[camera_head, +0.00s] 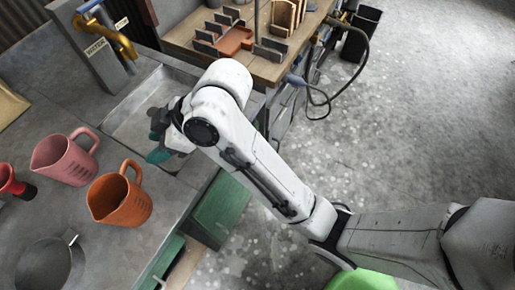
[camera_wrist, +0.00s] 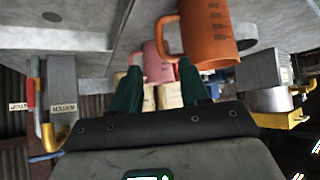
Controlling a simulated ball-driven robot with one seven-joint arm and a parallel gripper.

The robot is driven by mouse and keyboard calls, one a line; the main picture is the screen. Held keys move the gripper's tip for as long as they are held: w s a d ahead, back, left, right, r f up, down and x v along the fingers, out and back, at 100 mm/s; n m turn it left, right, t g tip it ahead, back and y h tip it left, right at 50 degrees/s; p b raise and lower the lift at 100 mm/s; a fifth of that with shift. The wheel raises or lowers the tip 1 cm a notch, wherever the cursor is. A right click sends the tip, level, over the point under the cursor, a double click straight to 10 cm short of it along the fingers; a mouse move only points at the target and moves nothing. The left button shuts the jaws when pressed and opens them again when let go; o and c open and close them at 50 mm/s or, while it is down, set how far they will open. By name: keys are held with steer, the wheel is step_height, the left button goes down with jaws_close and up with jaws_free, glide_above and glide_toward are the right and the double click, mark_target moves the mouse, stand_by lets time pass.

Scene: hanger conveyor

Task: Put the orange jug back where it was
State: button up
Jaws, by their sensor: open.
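The orange jug (camera_head: 122,203) stands upright on the grey counter, its handle at the upper right, towards my gripper. It also shows in the wrist view (camera_wrist: 210,38), where the picture is upside down and the handle lies beyond and beside the right fingertip. My gripper (camera_head: 158,141) has green fingers, spread apart with nothing held between them. It is over the sink side of the counter, to the right of the jug and apart from it in the head view. In the wrist view, the fingers (camera_wrist: 159,68) point towards the jugs.
A pink jug (camera_head: 64,161) stands left of the orange one. A metal pot (camera_head: 45,265) and a red object (camera_head: 14,183) are nearby. A sink basin (camera_head: 135,112) with a tap (camera_head: 108,35) lies behind. A wooden table (camera_head: 185,38) with racks is farther back.

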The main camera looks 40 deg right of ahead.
steer(key=s+d+f+m, duration=0.1)
steer(key=f, duration=0.1)
steer(key=s+d+f+m+h, duration=0.1)
steer(key=s+f, duration=0.1)
steer(key=s+d+f+m, duration=0.1)
steer(key=d+f, duration=0.1)
steer(key=shift+s+f+g+h, duration=0.1)
steer(key=shift+s+g+h, duration=0.05)
steer(key=shift+g+h, duration=0.15)
steer(key=s+d+f+m+g+h, duration=0.1)
steer(key=s+d+f+m+h, duration=0.1)
steer(key=s+d+f, duration=0.2)
steer(key=s+d+f+m+g+h, duration=0.2)
steer(key=s+d+f+m, duration=0.1)
steer(key=s+d, duration=0.4)
steer(key=s+d+f+m+g+h, duration=0.1)
steer(key=s+d+f, duration=0.4)
steer(key=s, duration=0.6)
steer(key=shift+d+f+m+h, duration=0.25)
steer(key=shift+m+h, duration=0.15)
steer(key=shift+m, duration=0.5)
steer(key=shift+s, duration=0.1)
